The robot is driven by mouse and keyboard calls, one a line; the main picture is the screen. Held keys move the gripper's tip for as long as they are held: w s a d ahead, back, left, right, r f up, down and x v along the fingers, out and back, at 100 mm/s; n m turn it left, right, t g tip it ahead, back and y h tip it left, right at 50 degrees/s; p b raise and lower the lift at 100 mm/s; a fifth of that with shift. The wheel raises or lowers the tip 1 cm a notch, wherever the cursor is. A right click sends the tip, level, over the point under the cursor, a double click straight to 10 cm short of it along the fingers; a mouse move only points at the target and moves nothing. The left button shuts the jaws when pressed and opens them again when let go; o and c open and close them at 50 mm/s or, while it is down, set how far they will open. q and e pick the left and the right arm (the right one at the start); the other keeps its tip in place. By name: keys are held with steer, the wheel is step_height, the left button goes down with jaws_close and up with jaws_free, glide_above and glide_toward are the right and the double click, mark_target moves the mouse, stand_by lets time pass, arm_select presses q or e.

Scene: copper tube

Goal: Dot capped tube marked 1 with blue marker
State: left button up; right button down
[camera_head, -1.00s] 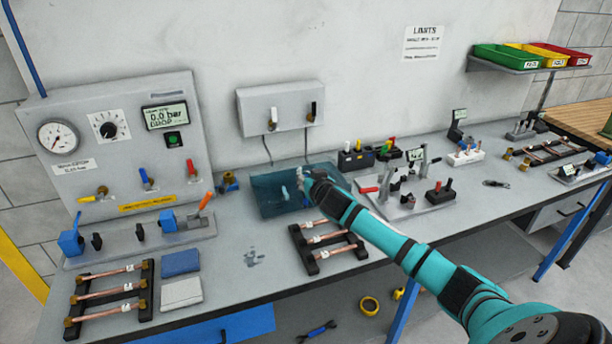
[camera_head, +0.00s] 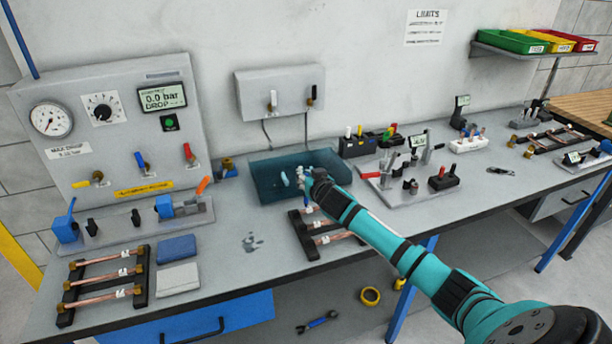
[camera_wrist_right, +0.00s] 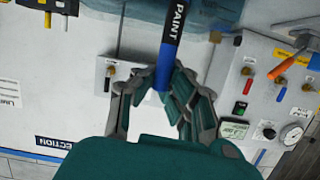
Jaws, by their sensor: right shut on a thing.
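My right gripper (camera_head: 306,180) is shut on a blue marker (camera_wrist_right: 169,55) with PAINT lettering on its dark end. In the head view the marker's blue part (camera_head: 307,203) shows just below the fingers, at the back of the middle black rack (camera_head: 306,242). This rack holds copper tubes with white tags, one of them here (camera_head: 335,238). The rear of the rack is partly covered by the gripper and marker. The tag numbers are too small to read, and I cannot tell whether the marker touches a tube. My left gripper is out of view.
A translucent blue tray (camera_head: 262,182) lies right behind the gripper. Another rack of copper tubes (camera_head: 148,275) stands at the left front beside a blue pad (camera_head: 177,248) and a pale pad (camera_head: 178,279). A fixture plate with red-handled clamps (camera_head: 430,195) is to the right.

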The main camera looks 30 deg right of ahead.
steer(key=shift+f+b, duration=0.3)
steer(key=shift+f, duration=0.1)
stand_by(0.8)
step_height(320, 180, up, 6)
steer(key=p, duration=0.5)
steer(key=shift+p, duration=0.35)
stand_by(0.6)
